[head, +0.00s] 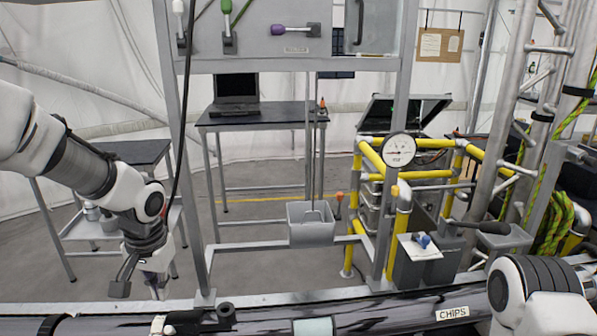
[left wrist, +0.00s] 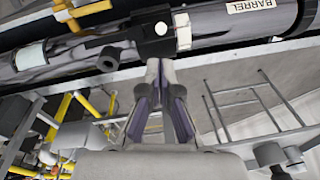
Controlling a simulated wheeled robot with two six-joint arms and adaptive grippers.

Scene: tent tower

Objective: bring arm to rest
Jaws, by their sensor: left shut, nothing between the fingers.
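My left arm (head: 90,170), white and dark grey, comes in from the left in the head view, bent downward. My left gripper (head: 158,288) hangs at its lower end, above the near pipe. In the left wrist view its fingers (left wrist: 165,68) meet at their tips, shut and empty, with the dark pipe beyond them. Part of my right arm (head: 535,290) shows at the lower right of the head view. My right gripper is out of sight.
A long dark pipe (head: 390,310) with a "CHIPS" label crosses the near edge. A metal frame post (head: 180,150) and hanging black cable (head: 186,90) stand close to my left arm. A grey bin (head: 311,228) and yellow pipes (head: 372,157) are farther right. Open floor (head: 255,185) lies behind.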

